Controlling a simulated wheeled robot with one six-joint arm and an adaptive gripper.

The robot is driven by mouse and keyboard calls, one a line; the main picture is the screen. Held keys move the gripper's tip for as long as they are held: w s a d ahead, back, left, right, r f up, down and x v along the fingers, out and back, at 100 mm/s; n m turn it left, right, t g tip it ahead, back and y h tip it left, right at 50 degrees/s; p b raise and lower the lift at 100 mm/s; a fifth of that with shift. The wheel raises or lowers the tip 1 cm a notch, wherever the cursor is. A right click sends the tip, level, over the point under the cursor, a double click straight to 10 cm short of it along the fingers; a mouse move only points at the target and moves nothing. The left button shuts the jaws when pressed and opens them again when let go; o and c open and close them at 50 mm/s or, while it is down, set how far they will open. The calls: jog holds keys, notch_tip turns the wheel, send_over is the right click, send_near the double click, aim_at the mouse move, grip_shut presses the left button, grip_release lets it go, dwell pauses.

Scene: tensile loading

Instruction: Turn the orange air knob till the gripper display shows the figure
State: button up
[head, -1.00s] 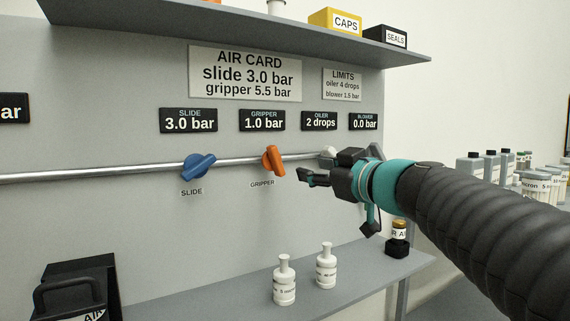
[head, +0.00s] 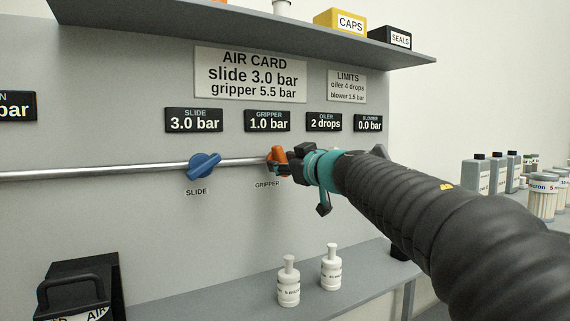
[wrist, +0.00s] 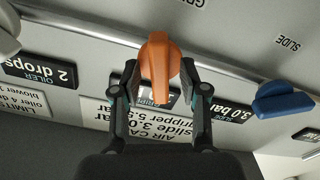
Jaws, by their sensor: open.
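The orange air knob (head: 278,154) sits on the metal pipe above the GRIPPER label. In the head view my gripper (head: 280,165) is at the knob and partly covers it. In the wrist view the orange knob (wrist: 158,60) stands between the two open fingers of my gripper (wrist: 160,75), with one finger on each side. Whether the fingers touch it I cannot tell. The gripper display (head: 268,121) reads 1.0 bar. The air card (head: 250,74) reads slide 3.0 bar, gripper 5.5 bar.
The blue slide knob (head: 204,166) is to the left on the same pipe (head: 100,173), under the slide display (head: 194,120) at 3.0 bar. Two white bottles (head: 289,283) stand on the lower ledge (head: 220,300). A shelf (head: 250,30) overhangs the panel.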

grip_shut()
jog(key=shift+r+n, duration=0.1)
jog(key=shift+n, duration=0.2)
